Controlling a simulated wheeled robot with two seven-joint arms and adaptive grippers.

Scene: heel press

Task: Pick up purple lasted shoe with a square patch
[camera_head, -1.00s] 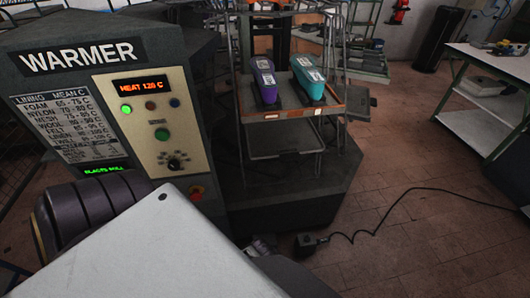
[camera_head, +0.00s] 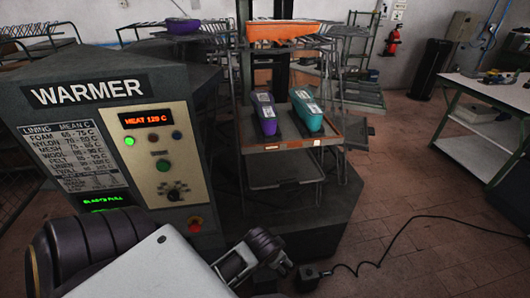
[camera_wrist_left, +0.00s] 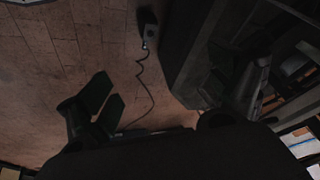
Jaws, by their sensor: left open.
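A purple lasted shoe (camera_head: 264,113) with a pale patch stands on the left of a small tray shelf (camera_head: 290,145), beside a teal lasted shoe (camera_head: 306,110). The patch's exact shape is too small to tell. Another purple shoe-like item (camera_head: 183,26) is farther back at upper left; no patch can be made out on it. My left arm is low in the head view, in front of the warmer and well short of the shelf. In the wrist view my left gripper (camera_wrist_left: 105,102) shows two dark fingers apart, empty, above the floor. My right gripper is out of view.
The warmer cabinet (camera_head: 110,130) stands at left, close to my left arm. An orange piece (camera_head: 283,32) is above the shelf between metal posts. A black cable (camera_head: 400,250) lies on the floor. A green-framed table (camera_head: 490,95) is at right.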

